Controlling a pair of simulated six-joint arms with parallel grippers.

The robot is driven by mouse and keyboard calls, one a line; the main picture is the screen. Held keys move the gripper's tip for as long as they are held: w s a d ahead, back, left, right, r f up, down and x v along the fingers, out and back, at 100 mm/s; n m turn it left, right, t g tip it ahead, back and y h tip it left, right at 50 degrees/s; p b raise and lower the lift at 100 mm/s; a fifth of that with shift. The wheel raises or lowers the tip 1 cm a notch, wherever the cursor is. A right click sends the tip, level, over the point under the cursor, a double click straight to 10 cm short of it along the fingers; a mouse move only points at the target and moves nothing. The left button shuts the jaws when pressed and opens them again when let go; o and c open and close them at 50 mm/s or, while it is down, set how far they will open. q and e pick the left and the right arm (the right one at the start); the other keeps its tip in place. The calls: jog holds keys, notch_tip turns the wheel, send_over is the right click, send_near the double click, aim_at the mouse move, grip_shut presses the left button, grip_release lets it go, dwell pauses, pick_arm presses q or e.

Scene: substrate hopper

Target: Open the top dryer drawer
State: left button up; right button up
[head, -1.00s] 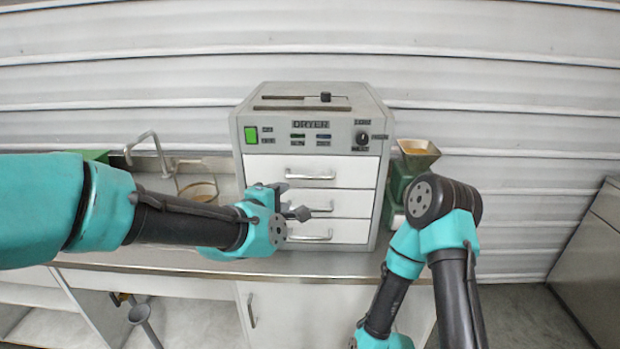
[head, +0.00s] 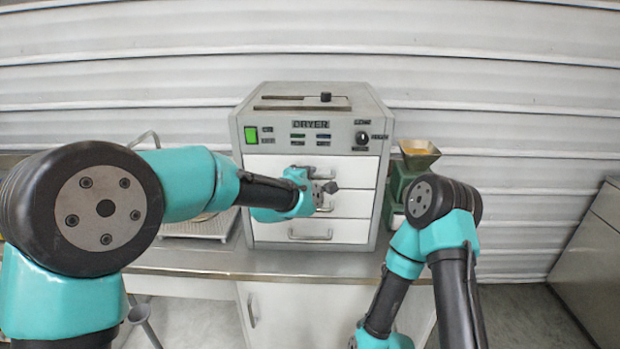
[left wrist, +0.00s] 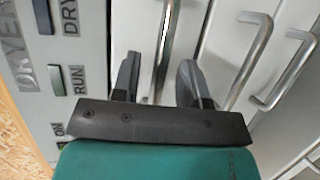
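The dryer (head: 312,100) is a grey cabinet with a stack of white drawers. The top drawer (head: 352,170) looks closed, flush with the drawers below. My left gripper (head: 322,180) is at its front and hides most of its handle in the head view. In the left wrist view, the gripper (left wrist: 159,75) is open, with one dark finger on each side of the top drawer's bar handle (left wrist: 165,40); I cannot tell whether either finger touches it. My right gripper is out of view; only its arm shows.
The lower drawers' handles show in the left wrist view, the middle one (left wrist: 250,60) close to one finger. A green hopper-like device (head: 408,165) stands right of the dryer. A metal counter (head: 190,260) runs below; a tray (head: 200,228) sits at left.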

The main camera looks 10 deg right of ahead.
pick_arm(q)
jog(key=shift+w+d+f, duration=0.1)
jog(key=shift+w+d, duration=0.3)
jog(key=shift+w, duration=0.15)
jog(key=shift+c, duration=0.4)
grip_shut()
